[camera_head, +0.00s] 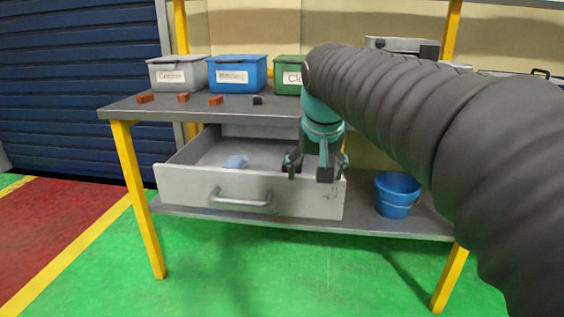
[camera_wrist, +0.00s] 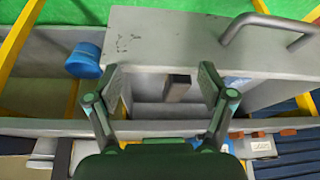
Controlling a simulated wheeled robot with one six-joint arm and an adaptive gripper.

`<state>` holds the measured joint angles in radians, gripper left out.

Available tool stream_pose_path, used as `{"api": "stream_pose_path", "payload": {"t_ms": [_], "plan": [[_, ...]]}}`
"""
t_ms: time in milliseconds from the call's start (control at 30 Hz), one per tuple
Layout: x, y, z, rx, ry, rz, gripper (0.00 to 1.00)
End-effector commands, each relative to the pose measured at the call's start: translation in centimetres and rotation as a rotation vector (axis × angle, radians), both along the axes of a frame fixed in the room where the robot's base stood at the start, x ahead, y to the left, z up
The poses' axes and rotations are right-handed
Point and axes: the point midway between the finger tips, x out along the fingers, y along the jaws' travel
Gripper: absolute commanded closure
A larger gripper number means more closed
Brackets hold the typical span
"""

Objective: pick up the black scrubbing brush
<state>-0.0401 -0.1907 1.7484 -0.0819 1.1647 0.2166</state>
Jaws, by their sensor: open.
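A small dark brown block-like thing (camera_wrist: 177,88), probably the scrubbing brush, shows in the wrist view inside the open grey drawer (camera_head: 255,191). It lies between the lines of my two fingers, a little nearer the right finger, and looks apart from both. My gripper (camera_head: 318,169) is open and points down over the right part of the drawer; the wrist view also shows its spread fingers (camera_wrist: 161,82). In the head view the gripper hides most of that corner, and I cannot clearly tell the brush from the dark finger pads there.
A blue cloth-like thing (camera_head: 236,161) lies in the drawer to the left. The drawer front has a grey handle (camera_head: 240,201). A blue bucket (camera_head: 397,194) stands on the lower shelf to the right. Bins and several small blocks sit on the bench top (camera_head: 190,109) above.

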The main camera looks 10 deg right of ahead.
Motion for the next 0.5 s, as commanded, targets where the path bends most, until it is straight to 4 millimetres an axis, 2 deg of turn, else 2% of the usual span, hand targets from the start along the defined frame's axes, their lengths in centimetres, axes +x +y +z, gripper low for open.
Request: {"api": "stream_pose_path", "payload": {"t_ms": [33,300,400,500], "plan": [[2.0,0.1,0.8,0.000,0.006,-0.014,0.19],[11.1,0.6,3.7,0.000,0.028,-0.101,0.19],[13.4,0.8,4.1,0.001,0.032,-0.126,0.19],[14.9,0.9,4.3,0.001,0.034,-0.142,0.19]]}}
